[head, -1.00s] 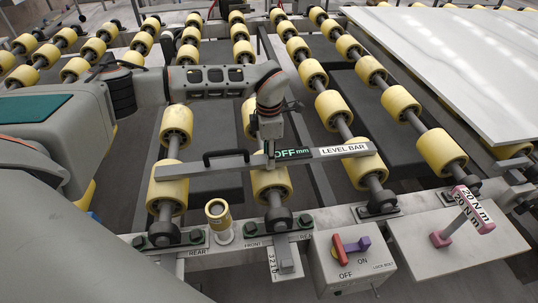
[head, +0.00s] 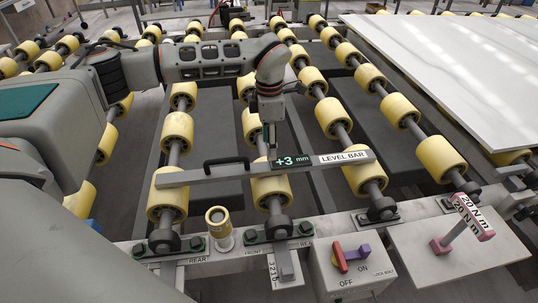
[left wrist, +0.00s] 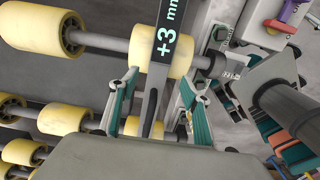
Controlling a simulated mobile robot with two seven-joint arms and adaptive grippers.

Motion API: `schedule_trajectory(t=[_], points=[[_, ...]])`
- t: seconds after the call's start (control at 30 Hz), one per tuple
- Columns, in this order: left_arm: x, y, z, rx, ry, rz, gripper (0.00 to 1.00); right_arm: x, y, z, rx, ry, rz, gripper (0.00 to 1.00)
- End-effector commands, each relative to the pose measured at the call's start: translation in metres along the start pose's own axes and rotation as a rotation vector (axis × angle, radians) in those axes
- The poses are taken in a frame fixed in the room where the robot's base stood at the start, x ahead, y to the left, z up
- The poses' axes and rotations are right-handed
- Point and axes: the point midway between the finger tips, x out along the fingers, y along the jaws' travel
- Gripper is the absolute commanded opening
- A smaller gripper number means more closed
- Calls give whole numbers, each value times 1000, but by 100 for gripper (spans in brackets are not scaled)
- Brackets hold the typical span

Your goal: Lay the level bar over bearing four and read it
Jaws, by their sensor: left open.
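The grey level bar (head: 205,174) lies across several yellow rollers near the front rail, with a black handle on its left half. Its dark display (head: 291,161) reads +3 mm, and the reading also shows in the left wrist view (left wrist: 167,38). My left gripper (head: 270,137) is above the middle of the bar, left of the display. In the left wrist view its teal-padded fingers (left wrist: 160,88) are spread apart with the bar between them. No bearing number four is legible. My right gripper is out of view.
A white stone slab (head: 450,70) lies on rollers at right.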

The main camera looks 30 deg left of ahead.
Motion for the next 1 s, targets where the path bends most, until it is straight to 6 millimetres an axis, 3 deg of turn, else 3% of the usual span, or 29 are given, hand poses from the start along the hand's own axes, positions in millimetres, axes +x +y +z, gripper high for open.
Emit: schedule_trajectory(t=[0.1,0.3,1.0], points=[[-20,0,0,1,-1,3,48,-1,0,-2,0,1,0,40],[-36,0,0,1,1,0,48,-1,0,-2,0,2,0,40],[-38,0,0,0,1,-1,48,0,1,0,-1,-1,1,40]])
